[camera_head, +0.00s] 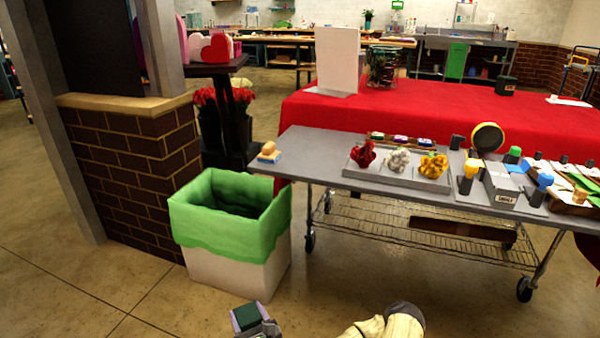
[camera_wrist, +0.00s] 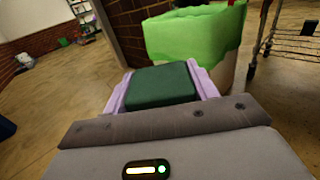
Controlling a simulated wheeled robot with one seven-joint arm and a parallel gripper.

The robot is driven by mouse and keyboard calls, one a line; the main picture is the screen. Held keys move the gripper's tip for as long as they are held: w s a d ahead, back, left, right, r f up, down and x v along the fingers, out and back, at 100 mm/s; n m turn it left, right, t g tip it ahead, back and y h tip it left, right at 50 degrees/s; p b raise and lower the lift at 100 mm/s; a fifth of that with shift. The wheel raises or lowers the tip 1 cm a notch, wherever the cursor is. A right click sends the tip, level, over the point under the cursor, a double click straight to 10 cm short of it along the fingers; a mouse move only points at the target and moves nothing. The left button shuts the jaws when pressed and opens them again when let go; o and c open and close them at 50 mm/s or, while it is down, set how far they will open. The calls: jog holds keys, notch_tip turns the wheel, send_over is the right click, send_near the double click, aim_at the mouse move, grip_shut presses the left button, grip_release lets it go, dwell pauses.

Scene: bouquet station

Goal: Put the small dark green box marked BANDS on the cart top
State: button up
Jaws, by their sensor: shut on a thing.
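My gripper (camera_head: 258,326) is low over the floor at the bottom of the head view. Its pale purple fingers are shut on a small dark green box (camera_head: 246,316). In the wrist view the box (camera_wrist: 160,85) sits between the two fingers; no marking on it can be read. The cart top (camera_head: 330,170) is a grey metal surface, up and to the right of my gripper and apart from it.
A white bin with a green liner (camera_head: 225,225) stands between my gripper and the cart's left end. Red, white and yellow flowers (camera_head: 397,160) and tools crowd the middle and right. The front left strip is bare.

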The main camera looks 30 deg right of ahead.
jog(key=shift+a, duration=0.45)
